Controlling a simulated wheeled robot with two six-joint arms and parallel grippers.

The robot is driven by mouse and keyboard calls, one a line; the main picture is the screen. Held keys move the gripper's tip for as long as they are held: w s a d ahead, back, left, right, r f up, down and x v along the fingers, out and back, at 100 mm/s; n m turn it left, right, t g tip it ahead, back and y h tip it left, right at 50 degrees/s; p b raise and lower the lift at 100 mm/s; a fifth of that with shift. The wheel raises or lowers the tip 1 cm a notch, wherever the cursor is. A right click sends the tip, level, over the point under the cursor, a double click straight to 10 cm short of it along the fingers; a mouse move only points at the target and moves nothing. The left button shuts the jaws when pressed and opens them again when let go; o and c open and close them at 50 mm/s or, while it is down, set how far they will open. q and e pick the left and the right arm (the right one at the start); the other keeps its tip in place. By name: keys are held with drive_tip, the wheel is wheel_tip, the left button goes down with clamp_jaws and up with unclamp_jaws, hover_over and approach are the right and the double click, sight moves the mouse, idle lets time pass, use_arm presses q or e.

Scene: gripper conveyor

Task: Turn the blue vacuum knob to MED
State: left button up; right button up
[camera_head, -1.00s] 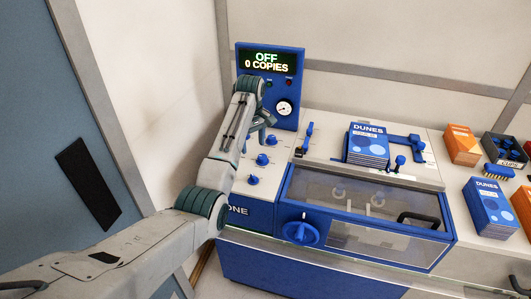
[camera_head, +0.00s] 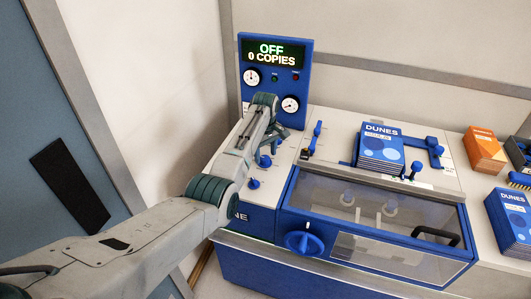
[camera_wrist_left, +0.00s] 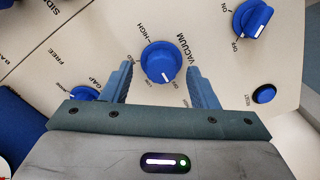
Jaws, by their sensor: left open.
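The blue vacuum knob (camera_wrist_left: 161,62) sits on the cream panel in the left wrist view, beside the printed word VACUUM. Its white pointer line is on the lower side, toward small print by the gripper that looks like OFF and LOW; HIGH is above the knob. My left gripper (camera_wrist_left: 159,70) is open, with one finger on each side of the knob; I cannot tell whether they touch it. In the head view my left gripper (camera_head: 272,136) is low over the control panel and partly hides the knobs there. My right gripper is not in view.
Other blue knobs (camera_wrist_left: 252,18) and (camera_wrist_left: 84,94) and a reset button (camera_wrist_left: 264,94) are close by. The display (camera_head: 272,54) reads OFF, 0 COPIES, above two gauges. A book stack (camera_head: 380,148) and a clear-lidded compartment (camera_head: 375,205) are to the right.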

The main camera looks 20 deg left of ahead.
use_arm(q)
drive_tip(key=shift+s+f, duration=0.15)
drive_tip(key=shift+f, duration=0.55)
drive_tip(key=shift+c, duration=1.1)
drive_tip(key=c, duration=0.8)
drive_tip(key=shift+o, duration=0.2)
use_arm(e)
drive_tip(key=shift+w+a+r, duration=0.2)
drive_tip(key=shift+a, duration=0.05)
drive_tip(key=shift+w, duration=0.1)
